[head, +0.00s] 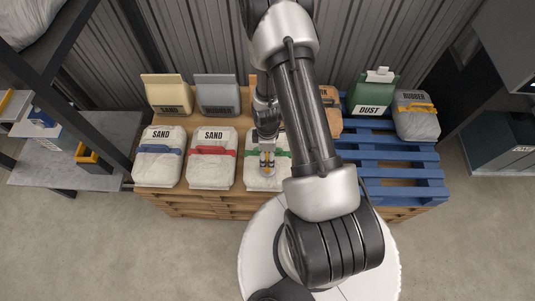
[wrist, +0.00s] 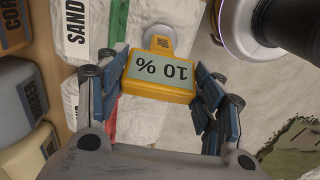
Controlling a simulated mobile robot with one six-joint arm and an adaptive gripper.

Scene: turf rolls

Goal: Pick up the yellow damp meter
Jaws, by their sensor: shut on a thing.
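The yellow damp meter (wrist: 160,90) is between the two fingers of my gripper (wrist: 163,78) in the wrist view. Its grey display reads "10 %" and appears upside down. A round pale sensor head sticks out at its far end. My gripper is shut on the meter's sides. In the head view, my gripper (head: 267,150) points down over the white sand bag with a green band (head: 255,180), and a small bit of the yellow meter (head: 267,170) shows at its tips. I cannot tell whether the meter touches the bag.
White sand bags with a red band (head: 212,170) and a blue band (head: 158,165) lie to the left on the wooden pallet (head: 200,197). Upright bags stand behind. A blue pallet (head: 400,185) at right holds a green dust bag (head: 372,95) and a grey rubber bag (head: 416,120).

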